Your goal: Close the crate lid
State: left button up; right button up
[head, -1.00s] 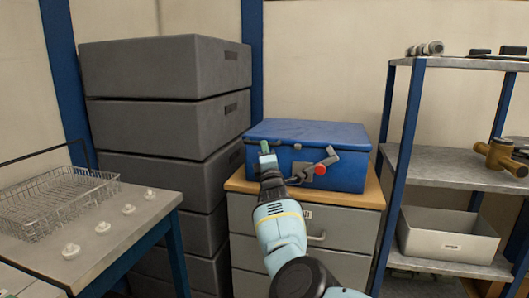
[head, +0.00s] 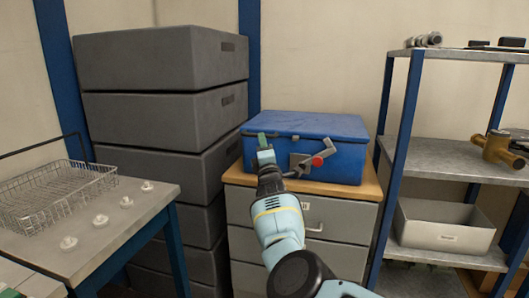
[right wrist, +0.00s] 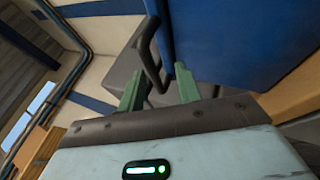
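The blue crate (head: 345,165) stands on a wooden-topped drawer cabinet, and its blue lid (head: 305,124) looks down and flat on top; any narrow gap cannot be made out. A grey lever with a red knob (head: 317,160) shows at the crate's front. My right gripper (head: 263,143) is upright at the crate's front left corner, its green fingertips near lid height. In the right wrist view the green fingers (right wrist: 160,88) are apart, with a dark handle-like loop (right wrist: 148,55) beyond and between them. Contact cannot be told. My left gripper is not in view.
Stacked grey crates (head: 165,110) stand close left of the cabinet (head: 335,222). A metal shelf unit (head: 440,160) stands to the right. A table with a wire basket (head: 50,195) and several small white pieces is at the left.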

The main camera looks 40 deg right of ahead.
jog(key=p+v, duration=0.3)
jog(key=v, duration=0.4)
jog(key=shift+s+a+f, duration=0.15)
jog(key=shift+s+f, duration=0.05)
jog(key=shift+s, duration=0.05)
dwell(0.5)
